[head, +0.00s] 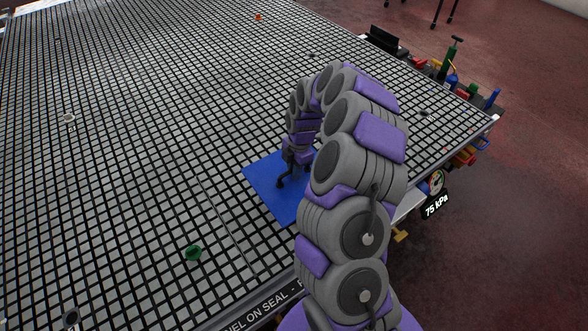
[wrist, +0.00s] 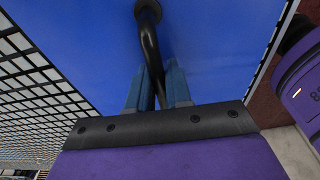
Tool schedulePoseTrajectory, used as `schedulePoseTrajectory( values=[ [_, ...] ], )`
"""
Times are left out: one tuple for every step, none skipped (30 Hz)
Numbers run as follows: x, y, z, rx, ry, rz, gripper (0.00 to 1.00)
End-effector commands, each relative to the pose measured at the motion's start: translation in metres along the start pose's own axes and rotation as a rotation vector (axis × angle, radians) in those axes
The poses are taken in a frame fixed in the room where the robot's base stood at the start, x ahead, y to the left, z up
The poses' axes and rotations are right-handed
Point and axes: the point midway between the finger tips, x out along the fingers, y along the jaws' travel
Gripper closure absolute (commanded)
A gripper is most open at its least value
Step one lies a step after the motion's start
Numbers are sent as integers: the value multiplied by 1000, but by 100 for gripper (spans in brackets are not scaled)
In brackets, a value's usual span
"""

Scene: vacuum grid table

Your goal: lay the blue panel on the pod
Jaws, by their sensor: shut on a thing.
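The blue panel (head: 262,181) is a flat square with a black bar handle, over the near right part of the grid table. My arm covers its right part in the head view. In the wrist view the panel (wrist: 225,45) fills the upper middle, and its curved black handle (wrist: 149,45) runs down between my two blue-grey fingers. My gripper (wrist: 157,88) is shut on this handle; in the head view my gripper (head: 281,182) is small and dark above the panel. I cannot tell whether the panel touches the table. I cannot tell which thing is the pod.
The black-and-grey grid table (head: 130,150) is mostly clear. A green round piece (head: 194,253), a white piece (head: 69,119) and an orange piece (head: 258,17) sit on it. A gauge (head: 437,182) reading 75 kPa and tools (head: 452,62) line the right edge.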

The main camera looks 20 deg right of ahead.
Motion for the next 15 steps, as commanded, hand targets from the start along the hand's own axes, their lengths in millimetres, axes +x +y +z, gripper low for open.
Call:
schedulePoseTrajectory(
  values=[
    [0,0,0,0,0,1,100],
    [1,0,0,0,0,1,100],
    [1,0,0,0,0,1,100],
    [2,0,0,0,0,1,100],
    [2,0,0,0,0,1,100],
    [3,0,0,0,0,1,100],
    [4,0,1,0,0,1,100],
    [4,0,1,0,0,1,100],
    [5,0,1,0,0,1,100],
    [5,0,1,0,0,1,100],
    [6,0,1,0,0,1,100],
    [6,0,1,0,0,1,100],
    [7,0,1,0,0,1,100],
    [7,0,1,0,0,1,100],
    [8,0,1,0,0,1,100]
  ],
)
